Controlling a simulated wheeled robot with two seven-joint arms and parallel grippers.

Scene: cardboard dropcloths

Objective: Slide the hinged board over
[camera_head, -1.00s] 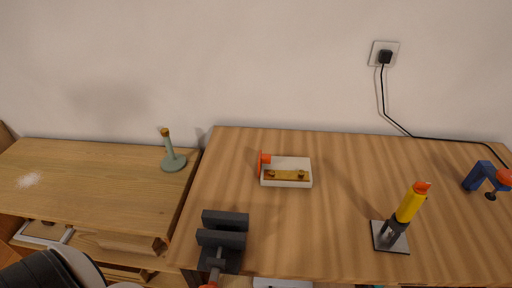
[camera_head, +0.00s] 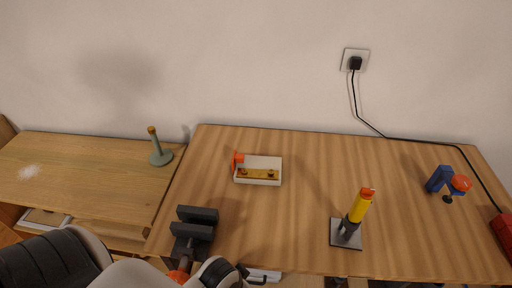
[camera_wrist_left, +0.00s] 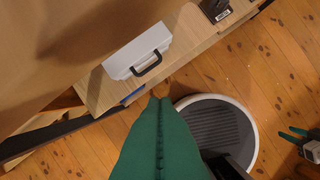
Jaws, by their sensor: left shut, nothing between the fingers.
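A white board or shallow box (camera_head: 271,163) with a brass strip and an orange piece at its left end lies flat on the right-hand table. I cannot tell for sure that it is the hinged board, and no hinge is clear. In the left wrist view my left gripper (camera_wrist_left: 160,102) seems to be the green tapered pair, shut and empty, pointing at a wooden shelf edge below a white case (camera_wrist_left: 138,52) with a black handle. My right gripper is not in view.
A yellow-handled lever (camera_head: 360,206) stands on a grey plate. A blue clamp (camera_head: 439,179) is at the right, near a black cable. A teal stand (camera_head: 161,156) is on the left table. The table's middle is clear.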

